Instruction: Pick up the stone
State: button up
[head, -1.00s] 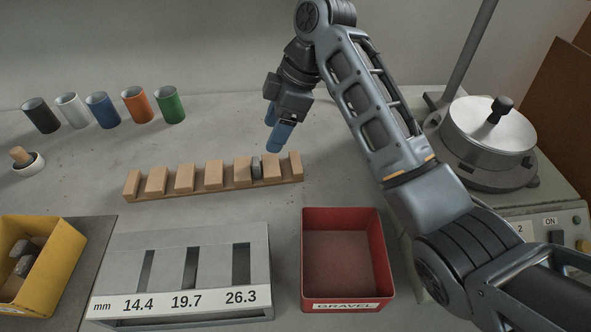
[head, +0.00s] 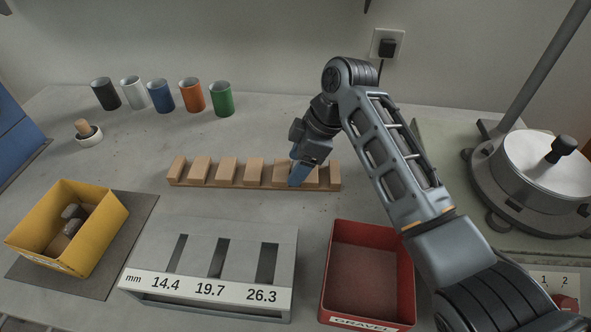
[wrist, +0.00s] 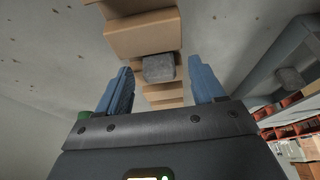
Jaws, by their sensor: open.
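A grey, block-like stone (wrist: 158,68) sits in a slot of the wooden rack (head: 225,184), between two wooden blocks, in the wrist view. My gripper (head: 298,174) is down at the right part of the rack in the head view, and it hides the stone there. In the wrist view my gripper's blue fingers (wrist: 161,76) are spread open, one on each side of the stone. A gap shows between each finger and the stone. I cannot tell how far down the fingers reach beside it.
A yellow bin (head: 108,213) with several stones stands at left. A slotted gauge (head: 205,243) and a red gravel box (head: 335,262) stand in front of the rack. Coloured cups (head: 162,97) stand behind. A metal-lidded machine (head: 535,150) is at right.

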jog(key=shift+c, duration=0.2)
jog(key=c, duration=1.1)
jog(key=shift+r, duration=0.1)
